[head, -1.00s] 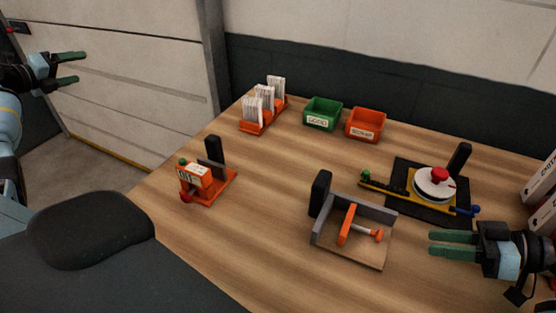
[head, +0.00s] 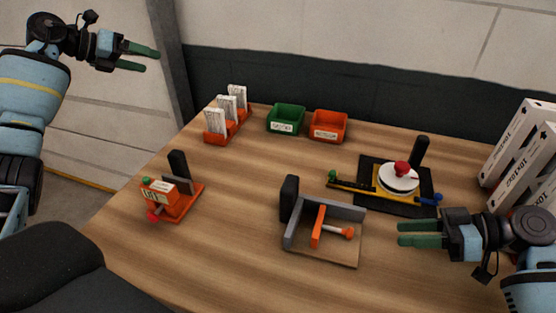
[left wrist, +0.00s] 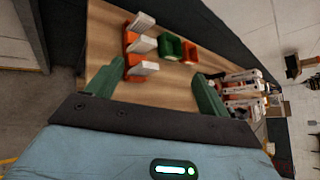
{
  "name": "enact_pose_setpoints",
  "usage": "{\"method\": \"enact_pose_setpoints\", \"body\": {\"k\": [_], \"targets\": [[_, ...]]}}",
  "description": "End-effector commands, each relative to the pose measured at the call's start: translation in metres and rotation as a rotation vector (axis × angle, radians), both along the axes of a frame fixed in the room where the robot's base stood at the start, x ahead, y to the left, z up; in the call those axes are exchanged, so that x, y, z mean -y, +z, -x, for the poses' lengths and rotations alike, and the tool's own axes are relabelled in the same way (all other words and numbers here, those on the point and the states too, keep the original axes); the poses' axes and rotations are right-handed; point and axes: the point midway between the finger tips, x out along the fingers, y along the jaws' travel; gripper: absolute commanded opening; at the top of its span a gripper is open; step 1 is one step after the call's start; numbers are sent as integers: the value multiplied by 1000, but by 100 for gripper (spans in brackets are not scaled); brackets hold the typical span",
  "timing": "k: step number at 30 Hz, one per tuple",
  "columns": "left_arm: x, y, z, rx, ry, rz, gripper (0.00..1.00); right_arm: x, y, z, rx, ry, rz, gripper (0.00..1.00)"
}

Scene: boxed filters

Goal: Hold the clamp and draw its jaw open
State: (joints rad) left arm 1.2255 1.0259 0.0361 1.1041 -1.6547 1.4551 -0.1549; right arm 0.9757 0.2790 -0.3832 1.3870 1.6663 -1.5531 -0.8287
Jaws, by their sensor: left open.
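The clamp (head: 318,227) stands at the front middle of the table in the head view. It has a grey L-shaped fence, a wooden base, an upright orange jaw plate (head: 318,226), and a pale rod ending in an orange knob (head: 348,233). A black upright handle (head: 289,198) stands at its left corner. My left gripper (head: 142,57) is open and empty, raised at the upper left, well away from the clamp. It also shows in the left wrist view (left wrist: 153,90), with nothing between its fingers. My right gripper (head: 405,233) is open and empty, right of the knob and apart from it.
An orange fixture (head: 170,202) stands at the left. An orange rack (head: 218,134) with white boxed filters, a green bin (head: 286,119) and an orange bin (head: 329,127) are at the back. A black mat (head: 420,205) with a round device and white cartons (head: 520,140) are at the right.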

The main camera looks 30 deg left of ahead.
Motion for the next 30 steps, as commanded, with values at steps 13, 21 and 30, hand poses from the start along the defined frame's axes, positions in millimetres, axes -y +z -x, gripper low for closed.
{"method": "enact_pose_setpoints", "body": {"k": [13, 21, 30], "targets": [[208, -46, -33, -148, -552, -397, 80, 0, 0, 0, 0, 0, 0, 36], [313, -80, -11, -219, -890, -659, 80, 0, 0, 0, 0, 0, 0, 36], [390, -120, 34, -297, -1234, -954, 80, 0, 0, 0, 0, 0, 0, 36]]}}
